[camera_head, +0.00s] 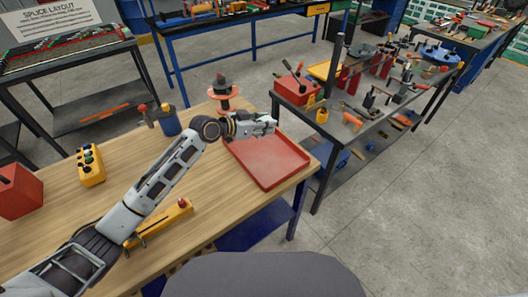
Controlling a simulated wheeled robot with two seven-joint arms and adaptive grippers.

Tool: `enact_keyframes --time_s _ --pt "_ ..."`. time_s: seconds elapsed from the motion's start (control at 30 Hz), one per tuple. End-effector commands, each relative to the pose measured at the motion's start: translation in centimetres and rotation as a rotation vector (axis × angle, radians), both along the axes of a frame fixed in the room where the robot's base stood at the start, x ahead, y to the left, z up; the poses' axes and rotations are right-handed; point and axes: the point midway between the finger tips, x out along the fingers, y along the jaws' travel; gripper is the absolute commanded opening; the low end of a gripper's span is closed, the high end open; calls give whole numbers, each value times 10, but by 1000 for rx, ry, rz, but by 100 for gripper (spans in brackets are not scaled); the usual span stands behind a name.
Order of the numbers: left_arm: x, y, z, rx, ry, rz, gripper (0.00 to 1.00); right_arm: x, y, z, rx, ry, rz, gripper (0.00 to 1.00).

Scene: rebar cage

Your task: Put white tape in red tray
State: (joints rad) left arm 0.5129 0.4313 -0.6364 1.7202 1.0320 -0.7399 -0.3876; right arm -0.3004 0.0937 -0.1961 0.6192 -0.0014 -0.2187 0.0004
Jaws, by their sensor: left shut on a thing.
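The red tray (270,162) lies flat on the wooden workbench near its right edge. My left gripper (268,124) is above the tray's far side, shut on a small pale thing that seems to be the white tape. The tape is hard to make out against the pale fingers, so I give it no separate outline. The tray's bare floor shows and looks empty; my gripper covers part of its far edge. My right gripper is not in view.
An orange-red spool-like thing (224,92) stands behind the tray. A blue container (168,122), a yellow button box (90,166), a red box (18,190) and a yellow tool (158,222) are on the bench (230,215). A dark, tool-laden table (318,128) stands to the right.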

Motion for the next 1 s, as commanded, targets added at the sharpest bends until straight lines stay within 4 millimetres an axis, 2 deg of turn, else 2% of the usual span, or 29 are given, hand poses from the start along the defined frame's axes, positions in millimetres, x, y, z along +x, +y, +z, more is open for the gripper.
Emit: enact_keyframes --time_s 0.23,0.63,1.0 --pt "0 0 -7 -1 1 1 2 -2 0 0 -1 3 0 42" --pt "0 0 -55 -1 1 2 2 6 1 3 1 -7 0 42" --pt "0 0 -61 -2 -1 0 2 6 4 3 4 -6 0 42"
